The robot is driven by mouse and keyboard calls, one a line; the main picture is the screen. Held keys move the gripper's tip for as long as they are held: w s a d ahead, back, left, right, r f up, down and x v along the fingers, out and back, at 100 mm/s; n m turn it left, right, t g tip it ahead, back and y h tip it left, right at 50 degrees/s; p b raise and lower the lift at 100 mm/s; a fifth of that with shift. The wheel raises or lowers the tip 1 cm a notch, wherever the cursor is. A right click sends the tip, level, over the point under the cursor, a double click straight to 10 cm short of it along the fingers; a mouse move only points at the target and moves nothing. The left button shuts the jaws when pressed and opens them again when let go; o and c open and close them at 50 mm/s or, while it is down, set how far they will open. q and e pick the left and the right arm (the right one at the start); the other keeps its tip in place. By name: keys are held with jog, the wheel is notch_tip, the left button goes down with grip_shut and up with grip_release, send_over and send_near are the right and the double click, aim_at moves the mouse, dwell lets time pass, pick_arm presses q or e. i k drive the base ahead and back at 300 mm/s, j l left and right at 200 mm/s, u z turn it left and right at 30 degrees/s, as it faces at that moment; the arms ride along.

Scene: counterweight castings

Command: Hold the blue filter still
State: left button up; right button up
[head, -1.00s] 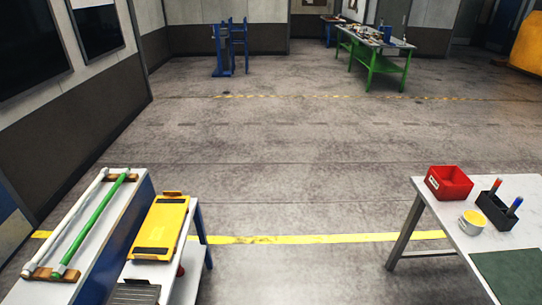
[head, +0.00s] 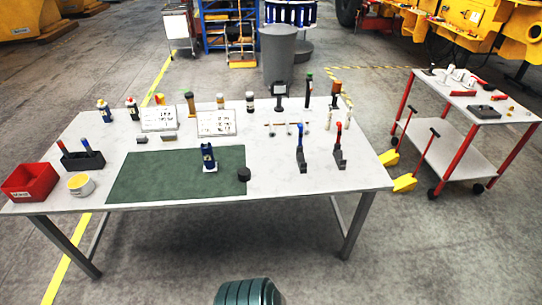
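A small upright blue cylinder with a pale band (head: 208,157), which looks like the blue filter, stands on the green mat (head: 150,178) on the white table. It is small in the view and nothing is touching it. A short black round piece (head: 244,174) lies at the mat's right edge. Neither my left nor my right gripper is in view.
On the white table (head: 300,185) are a red bin (head: 30,181), a black holder (head: 82,160), a tub (head: 81,185), and two black stands (head: 301,160) (head: 339,158). A red-legged cart (head: 440,150) stands to the right. A dark teal ribbed object (head: 248,292) shows at the bottom edge.

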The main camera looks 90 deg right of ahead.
aim_at(210, 165)
jog(key=z, duration=2.5)
